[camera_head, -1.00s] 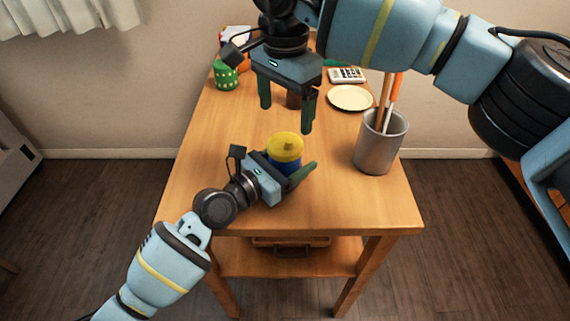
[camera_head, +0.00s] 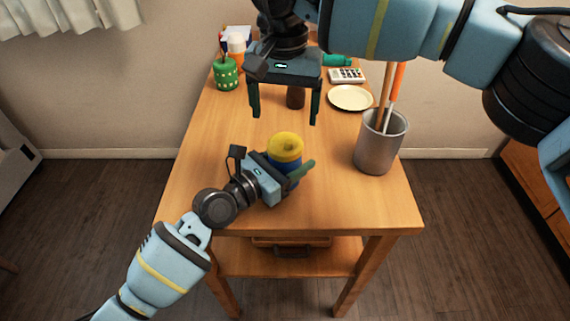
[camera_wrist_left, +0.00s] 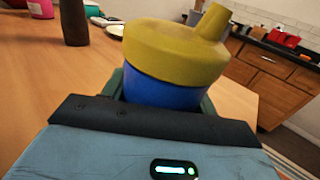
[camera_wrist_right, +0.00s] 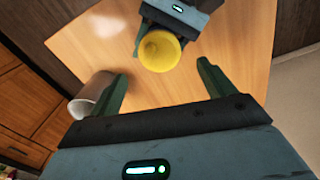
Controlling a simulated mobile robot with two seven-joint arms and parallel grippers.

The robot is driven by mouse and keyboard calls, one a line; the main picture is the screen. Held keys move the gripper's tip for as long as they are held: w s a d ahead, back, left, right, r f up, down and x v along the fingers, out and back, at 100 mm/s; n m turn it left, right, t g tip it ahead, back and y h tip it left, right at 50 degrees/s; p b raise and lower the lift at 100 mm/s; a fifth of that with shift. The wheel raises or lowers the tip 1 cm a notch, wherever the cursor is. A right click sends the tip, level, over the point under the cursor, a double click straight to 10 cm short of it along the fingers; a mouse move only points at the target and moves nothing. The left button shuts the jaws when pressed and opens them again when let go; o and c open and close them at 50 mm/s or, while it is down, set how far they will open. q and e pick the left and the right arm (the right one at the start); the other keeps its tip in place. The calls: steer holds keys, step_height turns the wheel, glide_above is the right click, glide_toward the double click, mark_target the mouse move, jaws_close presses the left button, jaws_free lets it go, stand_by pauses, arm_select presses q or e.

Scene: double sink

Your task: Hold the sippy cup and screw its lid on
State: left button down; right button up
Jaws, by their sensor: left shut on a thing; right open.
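The sippy cup (camera_head: 294,166) has a blue body and stands upright on the wooden table. Its yellow lid (camera_head: 285,146) sits on top, with a spout that shows clearly in the left wrist view (camera_wrist_left: 213,22). I cannot tell how tightly the lid is seated. My left gripper (camera_head: 287,174) is shut around the blue body, low on the cup. My right gripper (camera_head: 284,112) is open and empty, raised above the table and pointing down. In the right wrist view the lid (camera_wrist_right: 159,51) lies beyond and between its open fingers, apart from them.
A grey metal holder (camera_head: 376,148) with long utensils stands right of the cup. Behind are a cream plate (camera_head: 350,97), a calculator (camera_head: 347,75), a brown object (camera_head: 296,98), a green container (camera_head: 226,75) and a white-orange bottle (camera_head: 236,45). The table's front is clear.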

mark_target(285, 142)
steer(key=shift+n, duration=1.2)
steer(key=shift+f, duration=4.05)
